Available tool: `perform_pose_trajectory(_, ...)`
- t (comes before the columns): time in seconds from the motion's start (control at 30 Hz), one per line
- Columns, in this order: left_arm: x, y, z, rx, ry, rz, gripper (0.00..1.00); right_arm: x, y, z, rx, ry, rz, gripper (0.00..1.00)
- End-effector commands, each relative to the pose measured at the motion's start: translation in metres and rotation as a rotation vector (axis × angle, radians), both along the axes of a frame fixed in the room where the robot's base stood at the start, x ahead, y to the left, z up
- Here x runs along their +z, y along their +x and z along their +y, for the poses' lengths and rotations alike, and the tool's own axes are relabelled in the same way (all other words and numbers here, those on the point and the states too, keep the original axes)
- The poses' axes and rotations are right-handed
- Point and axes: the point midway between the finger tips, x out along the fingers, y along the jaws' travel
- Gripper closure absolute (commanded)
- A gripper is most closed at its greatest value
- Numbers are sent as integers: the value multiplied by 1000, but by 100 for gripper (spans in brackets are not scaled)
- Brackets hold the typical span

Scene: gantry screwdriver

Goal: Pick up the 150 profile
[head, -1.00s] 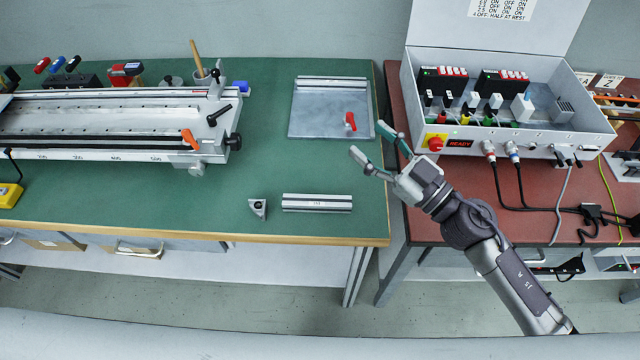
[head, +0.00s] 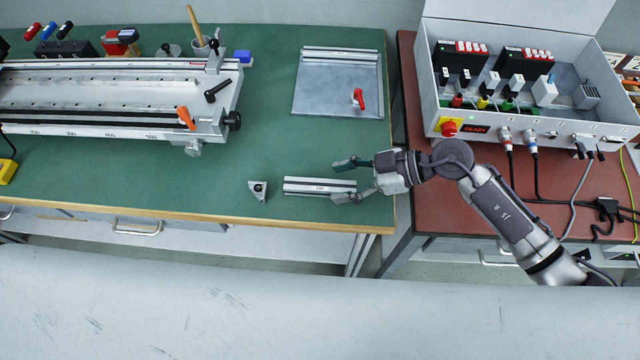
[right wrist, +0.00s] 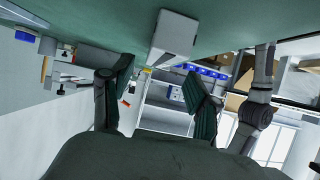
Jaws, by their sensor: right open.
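The aluminium profile (head: 310,187), a short grooved bar with a small label too small to read, lies flat near the front edge of the green table. Its end (right wrist: 175,38) shows in the right wrist view as a pale block at the top. My right gripper (head: 343,181) is open at the profile's right end, one finger to the far side and one to the near side. In the right wrist view the two fingers (right wrist: 160,92) are spread, with nothing held between them. Whether they touch the bar cannot be told. My left gripper is not in view.
A small metal angle piece (head: 258,190) stands just left of the profile. Behind are a metal plate (head: 325,95) with a red lever and another bar, and a long rail fixture (head: 110,100) at left. The control box (head: 560,125) stands on the red table at right.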

Motion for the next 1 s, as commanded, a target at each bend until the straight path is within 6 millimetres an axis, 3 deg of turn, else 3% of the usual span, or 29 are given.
perform_pose_trajectory(0.4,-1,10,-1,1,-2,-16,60,-24,3,42,-1,3,0,40)
perform_pose_trajectory(0.7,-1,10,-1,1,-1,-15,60,-28,3,48,-2,0,-1,40)
perform_pose_trajectory(0.77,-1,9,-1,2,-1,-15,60,-28,3,48,-2,0,-1,46)
perform_pose_trajectory(1.0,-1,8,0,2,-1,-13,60,-28,3,47,-2,0,-1,86)
